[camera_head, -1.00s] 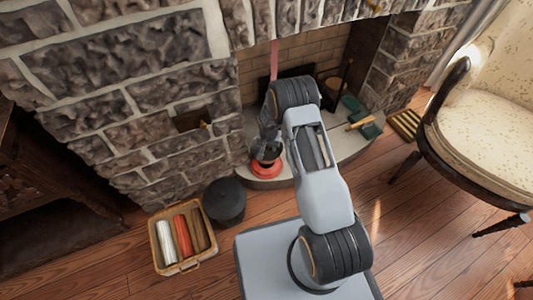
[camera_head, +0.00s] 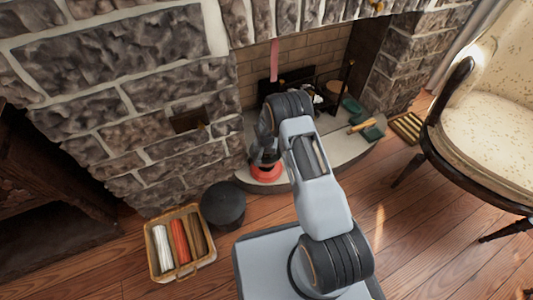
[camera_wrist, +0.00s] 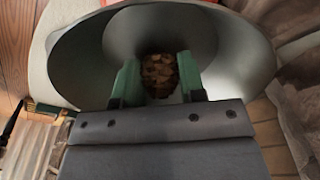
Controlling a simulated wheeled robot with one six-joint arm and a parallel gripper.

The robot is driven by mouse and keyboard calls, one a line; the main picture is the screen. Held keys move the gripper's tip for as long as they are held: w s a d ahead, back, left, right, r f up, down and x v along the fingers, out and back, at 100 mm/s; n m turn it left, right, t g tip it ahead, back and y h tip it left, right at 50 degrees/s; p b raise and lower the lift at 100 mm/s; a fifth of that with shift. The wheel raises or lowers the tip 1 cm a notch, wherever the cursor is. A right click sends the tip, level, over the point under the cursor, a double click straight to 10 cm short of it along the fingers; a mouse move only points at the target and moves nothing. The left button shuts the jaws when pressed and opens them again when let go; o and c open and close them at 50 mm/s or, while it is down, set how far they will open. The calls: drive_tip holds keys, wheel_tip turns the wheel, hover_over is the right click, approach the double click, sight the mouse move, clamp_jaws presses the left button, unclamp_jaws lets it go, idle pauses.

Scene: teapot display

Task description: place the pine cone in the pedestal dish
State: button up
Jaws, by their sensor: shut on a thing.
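The brown, scaly pine cone (camera_wrist: 159,72) is between the green fingers of my gripper (camera_wrist: 158,80) in the wrist view. My gripper is shut on it. A wide grey bowl, which looks like the pedestal dish (camera_wrist: 77,65), opens around and beyond the cone. I cannot tell whether the cone touches the bowl's inside. In the head view a red-orange round base (camera_head: 265,174) shows on the hearth below my arm's end. My arm hides most of the dish, the fingers and the cone there.
The pale hearth (camera_head: 340,150) lies before the stone fireplace, with green items (camera_head: 372,132) on its right. A dark round bin (camera_head: 223,205) and a basket (camera_head: 158,266) of rolls stand on the floor at left. A cushioned chair (camera_head: 495,110) stands at right.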

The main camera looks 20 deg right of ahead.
drive_tip(key=o, duration=0.9)
drive_tip(key=shift+f, duration=0.1)
wheel_tip(320, 180, up, 12)
drive_tip(key=s+p, duration=0.1)
drive_tip(key=p, duration=0.5)
wheel_tip(320, 180, up, 14)
drive_tip(key=n, duration=0.1)
hover_over(266, 156)
drive_tip(key=s, duration=0.4)
drive_tip(key=s+r+n, duration=0.2)
drive_tip(key=s+r, duration=0.5)
drive_tip(key=s, duration=0.4)
drive_tip(key=s+r+n+t, duration=0.1)
drive_tip(key=s+r, duration=0.7)
drive_tip(key=s, duration=0.3)
drive_tip(key=shift+d+n+y, duration=0.3)
drive_tip(key=shift+d+n, duration=0.05)
drive_tip(key=shift+n, duration=0.05)
drive_tip(key=shift+r, duration=0.15)
